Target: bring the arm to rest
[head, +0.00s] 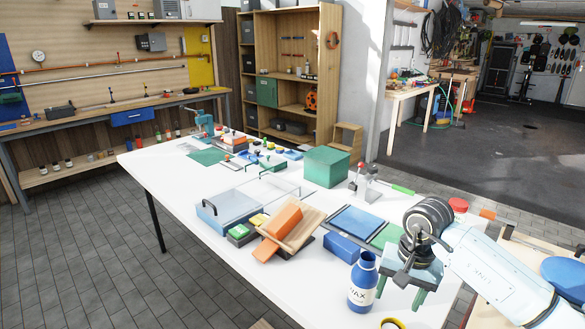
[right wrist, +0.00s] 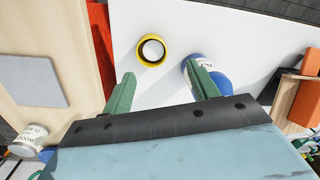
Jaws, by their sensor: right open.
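My right arm comes in from the right in the head view. My right gripper (head: 402,304) is open, with its two green fingers pointing down over the front right part of the white table (head: 200,240). Nothing is between the fingers. In the right wrist view the open fingers (right wrist: 162,86) have bare white tabletop between them. A blue bottle labelled WAX (head: 361,285) stands just left of the gripper; in the wrist view one finger partly hides it. A yellow ring (head: 391,323) lies near the front edge, cut off by the frame. My left gripper is not in view.
A tilted wooden holder with an orange block (head: 284,220), a blue box (head: 343,247) and a green box (head: 326,167) stand further left and back. A red-lidded item (head: 458,204) is near my forearm.

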